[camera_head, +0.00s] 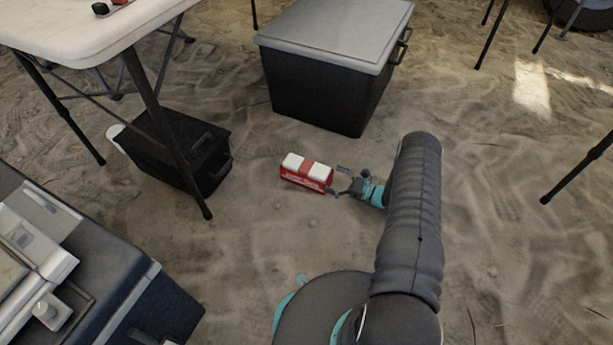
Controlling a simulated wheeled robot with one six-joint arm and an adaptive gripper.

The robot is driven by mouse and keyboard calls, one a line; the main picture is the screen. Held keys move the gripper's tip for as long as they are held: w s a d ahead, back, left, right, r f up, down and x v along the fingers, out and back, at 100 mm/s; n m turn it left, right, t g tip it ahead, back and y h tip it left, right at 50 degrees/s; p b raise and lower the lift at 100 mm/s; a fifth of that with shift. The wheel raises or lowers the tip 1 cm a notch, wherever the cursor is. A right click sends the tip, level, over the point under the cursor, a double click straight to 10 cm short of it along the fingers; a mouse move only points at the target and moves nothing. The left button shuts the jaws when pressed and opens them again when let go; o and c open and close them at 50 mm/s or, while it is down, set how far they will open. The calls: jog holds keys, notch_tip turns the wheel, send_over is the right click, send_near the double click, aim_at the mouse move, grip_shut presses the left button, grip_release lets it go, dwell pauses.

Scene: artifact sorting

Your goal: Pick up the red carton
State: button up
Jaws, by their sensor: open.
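The red carton (303,182) lies on the sandy ground near the middle of the view. It has red sides with pale lettering and a white top crossed by a red band. My gripper (334,181) is low over the sand at the carton's right end, with its fingers open and pointing left toward it. The fingertips are at or beside the carton's right end. I cannot tell whether they touch it.
A large dark box with a grey lid (335,35) stands behind the carton. A smaller black case (180,150) sits under the white table (85,30) at left. A dark blue case (110,290) fills the lower left. Open sand lies to the right.

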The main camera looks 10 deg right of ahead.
jog(key=x, duration=0.3)
jog(key=shift+w+a+f, duration=0.15)
jog(key=shift+a, duration=0.25)
jog(key=c, duration=1)
